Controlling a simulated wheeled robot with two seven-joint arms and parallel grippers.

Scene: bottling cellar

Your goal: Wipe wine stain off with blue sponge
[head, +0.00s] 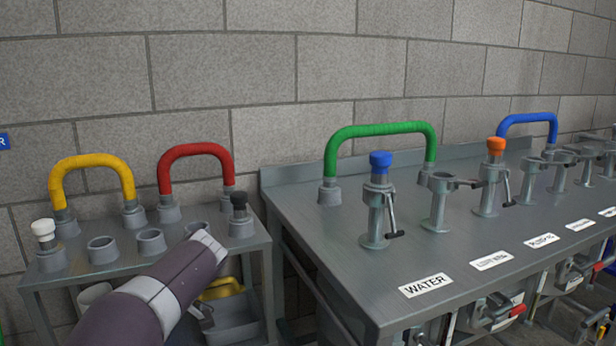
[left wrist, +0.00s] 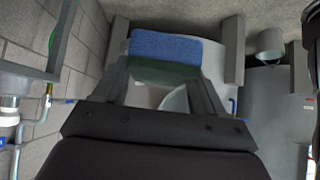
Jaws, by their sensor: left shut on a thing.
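A blue sponge (left wrist: 165,46) with a dark green lower layer shows in the left wrist view. My left gripper (left wrist: 165,72) is shut on it, with a finger at each side and the sponge across the fingertips. In the head view one of my arms reaches from the lower left over the small metal stand; no gripper or sponge can be made out there. No wine stain can be made out in either view. My right gripper is not in view.
The stand (head: 258,245) carries a yellow handle (head: 92,165), a red handle (head: 195,152) and several sockets. A metal bench (head: 330,230) with taps and labels fills the right. The left wrist view shows a grey bucket (left wrist: 271,44) and pipework (left wrist: 18,135) beside a block wall.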

